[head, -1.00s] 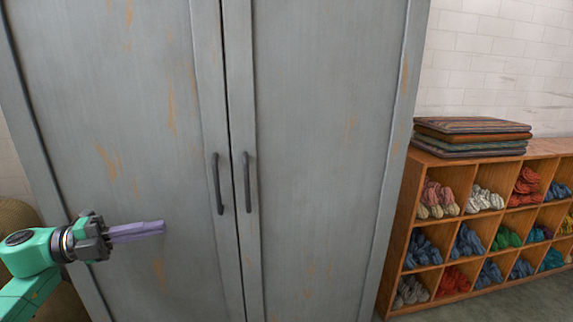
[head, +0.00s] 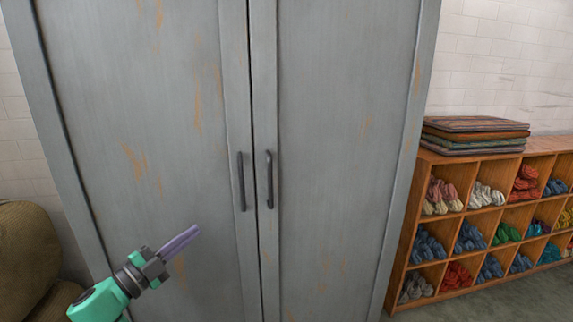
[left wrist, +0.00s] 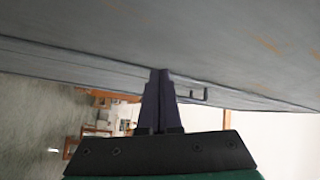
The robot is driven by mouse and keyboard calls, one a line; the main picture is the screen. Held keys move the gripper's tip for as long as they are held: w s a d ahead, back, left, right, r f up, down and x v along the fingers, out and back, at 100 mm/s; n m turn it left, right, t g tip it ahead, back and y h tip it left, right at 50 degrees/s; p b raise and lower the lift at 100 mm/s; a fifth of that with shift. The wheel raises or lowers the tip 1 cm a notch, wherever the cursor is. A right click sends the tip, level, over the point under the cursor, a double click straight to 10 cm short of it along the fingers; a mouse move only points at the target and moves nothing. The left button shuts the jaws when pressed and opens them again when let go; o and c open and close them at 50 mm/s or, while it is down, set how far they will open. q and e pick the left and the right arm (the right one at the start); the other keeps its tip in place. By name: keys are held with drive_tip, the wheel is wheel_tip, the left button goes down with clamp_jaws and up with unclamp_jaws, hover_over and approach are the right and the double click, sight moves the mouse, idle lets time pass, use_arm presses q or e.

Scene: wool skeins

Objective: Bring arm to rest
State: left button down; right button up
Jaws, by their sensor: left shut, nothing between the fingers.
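My left gripper (head: 190,236) is at the lower left of the head view, in front of the left door of the grey cabinet. Its purple fingers are shut together with nothing between them, pointing up and to the right. In the left wrist view the shut fingers (left wrist: 160,100) stand in the middle, with the grey cabinet surface (left wrist: 200,45) across the top. I cannot tell the exact gap between the fingers and the door. My right gripper is in no view.
The tall grey cabinet (head: 330,130) has both doors closed, with two dark handles (head: 241,182) at its middle. A wooden cubby shelf (head: 400,240) with wool skeins stands to the right, folded striped textiles (head: 475,135) on top. A brown cushioned seat (head: 25,255) is at left.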

use_arm(q)
drive_tip(key=s+a+f+n+g+y, duration=0.1)
drive_tip(key=s+f+n+g+y, duration=0.1)
drive_tip(key=s+f+n+y, duration=0.35)
drive_tip(key=s+a+f+n+g+y, duration=0.1)
drive_tip(key=s+f+n+y, duration=0.1)
drive_tip(key=f+n+y, duration=0.6)
drive_tip(key=s+d+f+n+g+h, duration=0.1)
drive_tip(key=s+f+n+g, duration=0.1)
drive_tip(key=s+f+g, duration=0.6)
drive_tip(key=s+d+f+n+g+h, duration=0.1)
drive_tip(key=s+f+n+g, duration=0.15)
drive_tip(key=s+f, duration=1)
drive_tip(key=f, duration=0.7)
drive_tip(key=s+f, duration=0.3)
drive_tip(key=f, duration=0.7)
drive_tip(key=s+a+f+g, duration=0.2)
drive_tip(key=s+a+f, duration=0.1)
drive_tip(key=s+f, duration=1.05)
wheel_tip(320, 180, up, 16)
drive_tip(key=s+p, duration=0.2)
drive_tip(key=p, duration=1.3)
drive_tip(key=shift+s+f, duration=0.2)
drive_tip(key=shift+s, duration=0.05)
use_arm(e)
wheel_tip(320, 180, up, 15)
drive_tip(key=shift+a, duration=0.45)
